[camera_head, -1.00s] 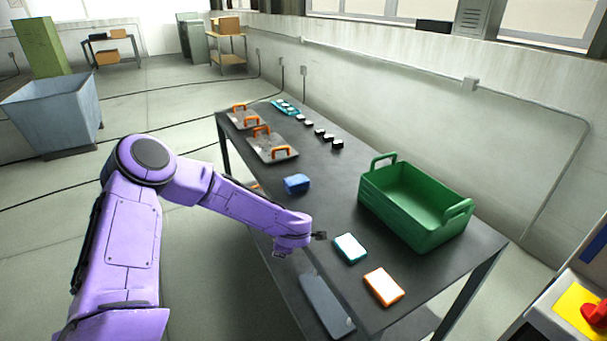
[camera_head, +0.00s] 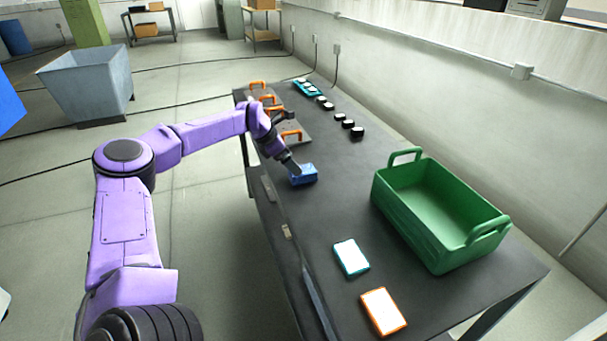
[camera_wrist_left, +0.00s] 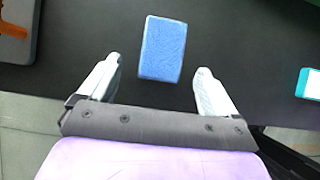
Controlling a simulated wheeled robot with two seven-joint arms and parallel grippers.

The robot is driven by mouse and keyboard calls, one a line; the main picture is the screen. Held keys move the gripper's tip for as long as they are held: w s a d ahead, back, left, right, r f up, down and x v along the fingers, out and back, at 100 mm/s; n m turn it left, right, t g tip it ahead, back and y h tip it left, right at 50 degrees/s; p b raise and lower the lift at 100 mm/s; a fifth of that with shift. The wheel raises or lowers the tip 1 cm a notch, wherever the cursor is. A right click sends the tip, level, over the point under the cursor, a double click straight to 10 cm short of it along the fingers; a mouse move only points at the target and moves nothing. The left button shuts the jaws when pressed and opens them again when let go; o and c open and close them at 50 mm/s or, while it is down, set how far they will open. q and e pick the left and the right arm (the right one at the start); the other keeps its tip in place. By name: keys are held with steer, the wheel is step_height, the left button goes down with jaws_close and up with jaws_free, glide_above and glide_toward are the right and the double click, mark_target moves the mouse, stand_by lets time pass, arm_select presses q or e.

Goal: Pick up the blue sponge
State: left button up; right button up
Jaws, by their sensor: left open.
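The blue sponge (camera_head: 303,175) lies on the dark table, near its left long edge in the head view. My left gripper (camera_head: 293,168) is just above and beside it, pointing down toward it. In the left wrist view the sponge (camera_wrist_left: 163,48) lies ahead of and roughly between the two open fingers (camera_wrist_left: 150,82), a little beyond their tips. The fingers are apart with nothing held between them. In the head view the gripper's fingers partly overlap the sponge's near side. My right gripper is not in view.
A green crate (camera_head: 448,258) stands on the right of the table. A teal-edged box (camera_head: 351,257) and an orange-edged box (camera_head: 383,311) lie nearer. Trays with orange handles (camera_head: 296,133) and several black round pieces (camera_head: 357,132) lie farther back. The table's middle is clear.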

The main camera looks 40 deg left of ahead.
mark_target(303, 169)
arm_select(q)
steer(key=shift+w+d+f, duration=0.2)
steer(key=shift+d+f, duration=0.05)
steer(key=shift+d, duration=0.15)
steer(key=x, duration=0.2)
steer(key=p+x, duration=0.1)
steer(key=x, duration=0.2)
steer(key=shift+w+d+r+p, duration=0.15)
steer(key=shift+w+p, duration=0.15)
steer(key=shift+w, duration=0.15)
steer(key=shift+w+f, duration=0.1)
steer(key=shift+f, duration=0.2)
steer(key=shift+c, duration=0.6)
steer(key=c, duration=0.9)
